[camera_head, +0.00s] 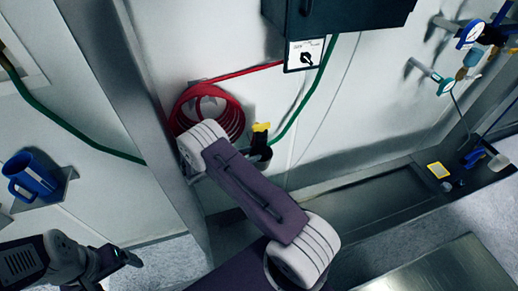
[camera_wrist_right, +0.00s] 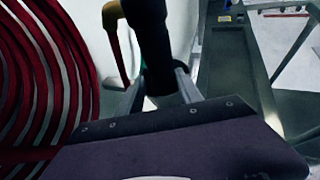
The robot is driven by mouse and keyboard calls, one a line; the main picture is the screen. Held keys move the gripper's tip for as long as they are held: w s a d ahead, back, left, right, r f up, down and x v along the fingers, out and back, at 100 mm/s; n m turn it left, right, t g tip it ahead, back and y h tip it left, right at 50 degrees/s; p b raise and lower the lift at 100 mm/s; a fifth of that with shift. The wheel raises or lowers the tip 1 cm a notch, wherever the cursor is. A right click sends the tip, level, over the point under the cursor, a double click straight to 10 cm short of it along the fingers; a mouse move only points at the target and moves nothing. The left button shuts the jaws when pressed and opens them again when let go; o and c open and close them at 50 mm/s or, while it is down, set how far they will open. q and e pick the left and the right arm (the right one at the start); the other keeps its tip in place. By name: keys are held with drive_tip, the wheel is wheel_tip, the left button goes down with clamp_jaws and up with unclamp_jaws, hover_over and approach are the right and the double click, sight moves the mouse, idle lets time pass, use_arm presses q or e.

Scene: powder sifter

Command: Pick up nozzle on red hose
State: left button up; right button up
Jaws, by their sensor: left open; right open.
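The nozzle (camera_head: 261,139), black with a yellow part on top, is upright against the wall beside the coiled red hose (camera_head: 232,117). In the right wrist view the black nozzle (camera_wrist_right: 153,45) stands between the two grey fingers of my right gripper (camera_wrist_right: 160,80). The fingers are apart, one on each side of its lower part; I cannot tell whether they touch it. In the head view my right arm hides part of the hose, and the right gripper is hard to make out. My left gripper (camera_head: 128,259) is open and empty at the lower left.
A dark box (camera_head: 340,15) with a switch panel (camera_head: 304,55) is on the wall above. A green hose (camera_head: 307,97) runs down beside the nozzle. A blue mug (camera_head: 35,176) sits on a small shelf at left. A metal post (camera_head: 120,80) stands left of the coil.

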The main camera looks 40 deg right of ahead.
sight(257, 152)
drive_tip(key=shift+d, duration=0.35)
drive_tip(key=shift+s+d, duration=0.1)
drive_tip(key=shift+d, duration=0.25)
drive_tip(key=p+x, duration=0.2)
drive_tip(key=x, duration=0.2)
drive_tip(key=shift+p, duration=0.35)
drive_tip(key=shift+d+f, duration=0.25)
drive_tip(key=shift+f, duration=0.05)
use_arm(q)
wheel_tip(257, 152, up, 3)
drive_tip(key=shift+s+r, duration=0.1)
use_arm(e)
drive_tip(key=shift+r, duration=0.1)
clamp_jaws()
